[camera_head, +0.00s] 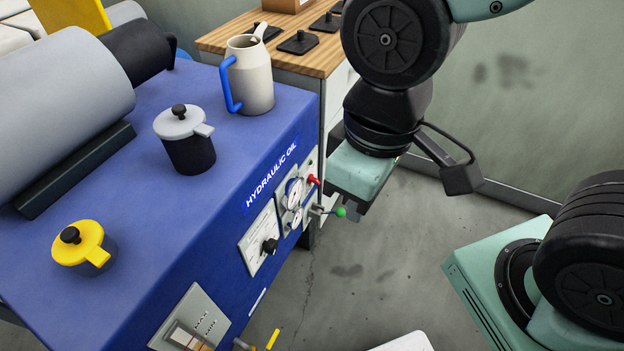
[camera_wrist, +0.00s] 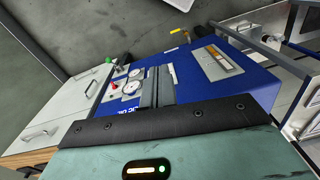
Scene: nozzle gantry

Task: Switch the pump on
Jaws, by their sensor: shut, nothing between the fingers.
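The blue hydraulic unit (camera_head: 170,235) has a control panel on its side face. A pale plate on that face carries a black knob (camera_head: 270,246). Beside it are round gauges (camera_head: 294,192), a red-handled lever (camera_head: 313,180) and a green-ended lever (camera_head: 340,211). In the wrist view the gauges (camera_wrist: 131,88) and the red handle (camera_wrist: 114,87) show left of my fingers. My gripper (camera_head: 358,209) is shut and empty, to the right of the panel in the head view. In the wrist view its closed fingers (camera_wrist: 158,75) cover part of the panel, and I cannot make out the black knob there.
A beige jug (camera_head: 250,80), a grey-capped filler (camera_head: 188,135) and a yellow-capped filler (camera_head: 84,250) stand on the unit's top. A level gauge plate (camera_head: 193,318) is at its lower face. A wooden-topped cabinet (camera_head: 290,55) stands behind.

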